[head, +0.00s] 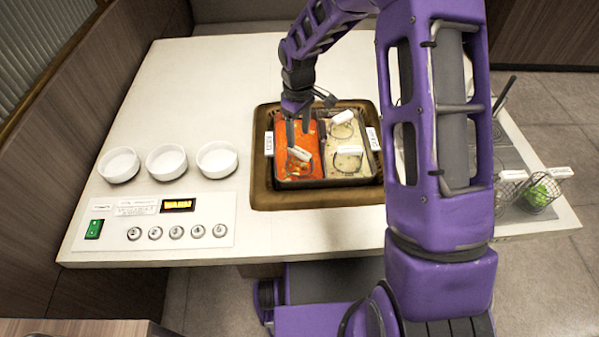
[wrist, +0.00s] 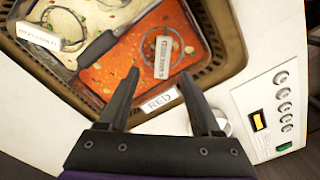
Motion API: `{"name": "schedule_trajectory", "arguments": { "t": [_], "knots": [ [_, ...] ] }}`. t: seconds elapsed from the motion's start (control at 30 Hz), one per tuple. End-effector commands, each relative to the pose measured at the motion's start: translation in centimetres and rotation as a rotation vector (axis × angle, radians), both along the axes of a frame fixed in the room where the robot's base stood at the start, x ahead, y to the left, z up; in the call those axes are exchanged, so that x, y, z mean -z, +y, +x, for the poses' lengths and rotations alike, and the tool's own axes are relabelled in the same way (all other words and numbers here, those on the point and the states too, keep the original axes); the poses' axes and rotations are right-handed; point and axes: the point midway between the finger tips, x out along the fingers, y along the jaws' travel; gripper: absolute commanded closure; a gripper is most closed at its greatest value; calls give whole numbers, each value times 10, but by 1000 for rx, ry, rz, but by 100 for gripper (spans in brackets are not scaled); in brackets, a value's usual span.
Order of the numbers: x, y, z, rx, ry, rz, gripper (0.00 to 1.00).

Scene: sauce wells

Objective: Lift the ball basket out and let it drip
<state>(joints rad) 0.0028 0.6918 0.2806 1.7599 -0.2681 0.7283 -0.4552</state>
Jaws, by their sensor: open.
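The sauce well has a red sauce half (head: 290,136) on the left and a cream sauce half (head: 367,168) on the right in the head view. A basket with a white labelled handle (head: 299,154) sits in the red sauce; its handle also shows in the wrist view (wrist: 163,57). Two more white-handled baskets (head: 343,117) sit in the cream sauce. I cannot read which label says ball. The basket bodies are mostly hidden in the sauce. My gripper (head: 298,132) is open and empty above the red half. In the wrist view, its fingertips (wrist: 159,76) point towards the red-side handle, apart from it.
A brown rim (head: 262,190) surrounds the well, with a RED tag (wrist: 160,101) on the red side. Three white bowls (head: 167,161) and a control panel (head: 165,219) stand left. Wire baskets, one with green contents (head: 541,196), stand right. The white counter is clear behind the bowls.

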Motion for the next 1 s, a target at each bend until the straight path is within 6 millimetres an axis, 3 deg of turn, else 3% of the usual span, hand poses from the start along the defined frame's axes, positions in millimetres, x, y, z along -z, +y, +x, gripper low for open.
{"name": "schedule_trajectory", "arguments": {
  "t": [0.1, 0.27, 0.6, 0.87, 0.9, 1.0],
  "knots": [
    [15, 0, 0, -2, 1, -1, 35],
    [23, 0, -1, -1, -1, -1, 35],
    [68, -2, -7, -2, 0, 0, 35],
    [72, -2, -7, -1, -1, -1, 35],
    [71, -2, -7, -1, -1, -1, 37],
    [71, -2, -7, -1, -1, 0, 55]
  ]
}}
